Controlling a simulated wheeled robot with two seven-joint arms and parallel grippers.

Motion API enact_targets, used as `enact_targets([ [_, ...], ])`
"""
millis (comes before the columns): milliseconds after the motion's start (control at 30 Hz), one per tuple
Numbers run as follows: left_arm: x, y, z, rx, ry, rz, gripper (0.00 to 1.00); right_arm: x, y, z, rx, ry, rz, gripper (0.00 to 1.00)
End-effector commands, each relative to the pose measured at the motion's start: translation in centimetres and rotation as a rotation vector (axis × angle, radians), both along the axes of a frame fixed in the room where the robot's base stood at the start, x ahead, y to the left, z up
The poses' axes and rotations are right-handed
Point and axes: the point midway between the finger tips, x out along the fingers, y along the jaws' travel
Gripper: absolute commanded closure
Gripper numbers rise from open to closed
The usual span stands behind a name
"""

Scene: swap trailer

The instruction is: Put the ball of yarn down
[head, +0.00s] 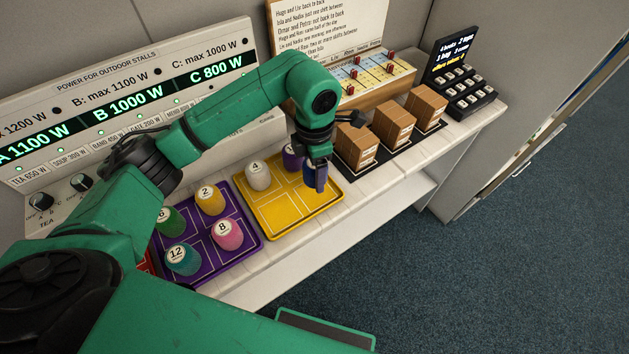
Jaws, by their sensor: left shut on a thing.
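My left gripper (315,182) points down over the right part of the yellow tray (275,228). Whether the purple ball touches the tray I cannot tell. A white ball marked 4 (258,178) stands on the same tray, to the left. My right gripper is not in view.
The purple tray (248,240) to the left holds several numbered balls, among them pink 8 (228,236) and teal 12 (182,260). Cardboard boxes (392,125) stand on black mats to the right. A power panel (130,95) stands behind. The yellow tray's front is bare.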

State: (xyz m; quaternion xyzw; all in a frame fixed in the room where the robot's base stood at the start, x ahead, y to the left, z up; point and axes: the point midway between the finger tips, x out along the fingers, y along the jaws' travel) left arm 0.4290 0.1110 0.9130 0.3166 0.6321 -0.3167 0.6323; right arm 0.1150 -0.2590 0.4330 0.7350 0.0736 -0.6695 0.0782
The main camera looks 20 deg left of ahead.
Motion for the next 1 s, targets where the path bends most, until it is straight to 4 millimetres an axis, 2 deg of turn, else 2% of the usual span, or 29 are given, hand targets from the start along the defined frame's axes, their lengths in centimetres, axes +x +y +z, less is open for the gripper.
enact_targets([
  [267, 0.0, 0.0, -4.7, 0.000, 0.002, 0.001, 0.86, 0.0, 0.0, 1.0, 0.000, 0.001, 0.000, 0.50],
  [600, 0.0, 0.0, -5.5, 0.000, -0.001, -0.001, 0.86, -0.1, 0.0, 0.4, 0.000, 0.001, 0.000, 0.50],
  [633, 0.0, 0.0, -5.4, 0.000, -0.001, -0.001, 0.24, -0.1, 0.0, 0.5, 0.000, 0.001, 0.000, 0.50],
  [667, 0.0, 0.0, -5.3, 0.000, -0.001, -0.001, 0.19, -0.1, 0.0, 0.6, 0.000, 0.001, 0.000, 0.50],
  [933, 0.0, 0.0, -5.2, 0.000, -0.001, -0.001, 0.19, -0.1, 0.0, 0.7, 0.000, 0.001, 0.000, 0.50],
  [1000, 0.0, 0.0, -4.7, -0.001, -0.001, -0.001, 0.19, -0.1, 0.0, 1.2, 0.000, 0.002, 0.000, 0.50],
])
